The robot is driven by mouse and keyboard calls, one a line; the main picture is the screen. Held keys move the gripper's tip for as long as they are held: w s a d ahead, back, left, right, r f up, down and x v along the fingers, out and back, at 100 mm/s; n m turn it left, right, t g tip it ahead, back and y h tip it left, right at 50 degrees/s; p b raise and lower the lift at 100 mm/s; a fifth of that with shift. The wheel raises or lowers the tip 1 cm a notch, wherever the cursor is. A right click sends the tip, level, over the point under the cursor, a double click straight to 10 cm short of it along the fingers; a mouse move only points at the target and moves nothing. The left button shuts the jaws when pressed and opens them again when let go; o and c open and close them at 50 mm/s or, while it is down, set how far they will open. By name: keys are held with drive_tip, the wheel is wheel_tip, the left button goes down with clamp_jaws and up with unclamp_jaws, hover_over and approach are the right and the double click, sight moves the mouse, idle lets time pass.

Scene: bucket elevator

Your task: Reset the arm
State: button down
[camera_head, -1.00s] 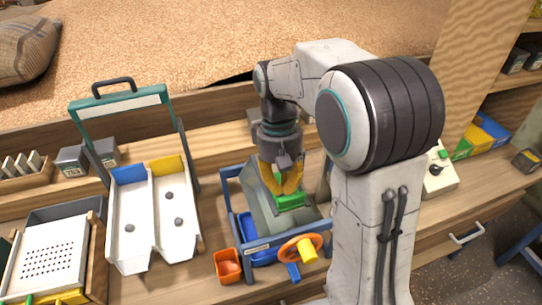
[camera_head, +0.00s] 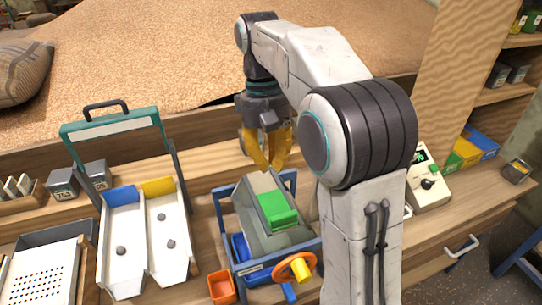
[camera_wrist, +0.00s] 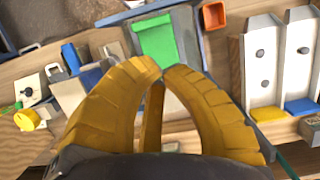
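My gripper (camera_head: 270,160) hangs pointing down from my raised arm, above and behind the small bucket elevator (camera_head: 262,240). Its yellow fingers curve inward, and in the wrist view the fingertips (camera_wrist: 164,70) nearly meet with nothing held between them. A green part (camera_head: 278,208) sits on the grey sloping body of the machine. It shows beyond the fingertips in the wrist view (camera_wrist: 157,42), apart from them.
An orange handwheel (camera_head: 296,268) and an orange cup (camera_head: 222,287) are at the machine's front. A white two-lane tray (camera_head: 120,268) stands left. A control box (camera_head: 428,187) is right. Grain (camera_head: 200,60) fills the bin behind.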

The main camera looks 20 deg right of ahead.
drive_tip(key=shift+w+r, duration=0.1)
drive_tip(key=shift+r, duration=0.35)
